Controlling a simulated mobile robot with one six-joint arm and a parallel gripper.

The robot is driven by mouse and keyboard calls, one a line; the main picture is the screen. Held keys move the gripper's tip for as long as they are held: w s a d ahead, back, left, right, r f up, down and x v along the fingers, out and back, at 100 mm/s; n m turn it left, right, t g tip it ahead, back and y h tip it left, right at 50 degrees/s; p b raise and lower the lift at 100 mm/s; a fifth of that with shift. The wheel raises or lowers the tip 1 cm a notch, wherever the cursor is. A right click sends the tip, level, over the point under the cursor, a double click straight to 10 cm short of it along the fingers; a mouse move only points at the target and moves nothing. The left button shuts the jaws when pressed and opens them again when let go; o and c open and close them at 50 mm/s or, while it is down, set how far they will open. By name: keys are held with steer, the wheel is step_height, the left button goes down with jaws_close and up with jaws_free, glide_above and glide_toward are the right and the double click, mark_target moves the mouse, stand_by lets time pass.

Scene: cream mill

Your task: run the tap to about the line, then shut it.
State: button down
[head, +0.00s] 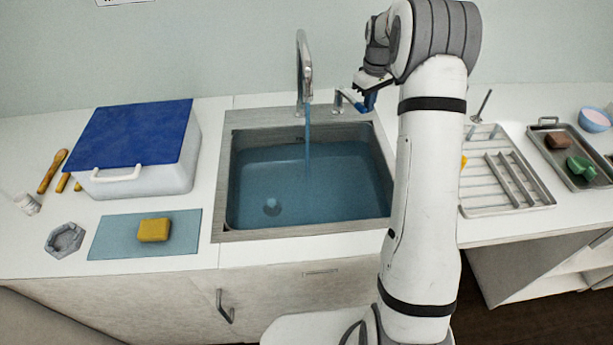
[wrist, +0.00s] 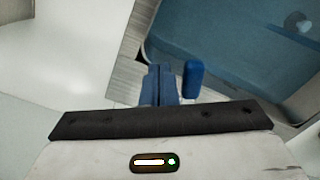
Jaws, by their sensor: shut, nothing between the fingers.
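The chrome tap (head: 304,62) stands behind the sink, and a stream of water (head: 308,135) runs from its spout. Blue water (head: 330,180) stands in the sink basin (head: 228,225), its surface below the rim; the drain shows through it. I cannot make out a fill line. The tap's lever (head: 341,101) is right of the spout; its blue handle shows in the wrist view (wrist: 193,80). My gripper (wrist: 159,84) is shut and empty, just left of the handle in that view. Whether they touch is unclear. In the head view my arm hides part of the sink's right side.
Left of the sink are a blue-lidded white box (head: 135,165) and a yellow sponge (head: 154,230) on a blue mat (head: 108,238). Right are a drying rack (head: 500,190) and a metal tray (head: 567,172) with small items. The front counter strip is clear.

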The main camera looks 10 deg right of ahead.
mark_target(359, 106)
steer(key=shift+a, duration=0.15)
steer(key=shift+s+a+b, duration=0.15)
steer(key=shift+s+a, duration=0.15)
steer(key=shift+a, duration=0.35)
steer(key=shift+s+a+b, duration=0.15)
steer(key=shift+s+a, duration=0.15)
steer(key=shift+a, duration=0.4)
steer(key=shift+s+a, duration=0.1)
steer(key=shift+a, duration=0.1)
stand_by(0.4)
steer(key=shift+r+p, duration=2.1)
steer(key=shift+r, duration=0.95)
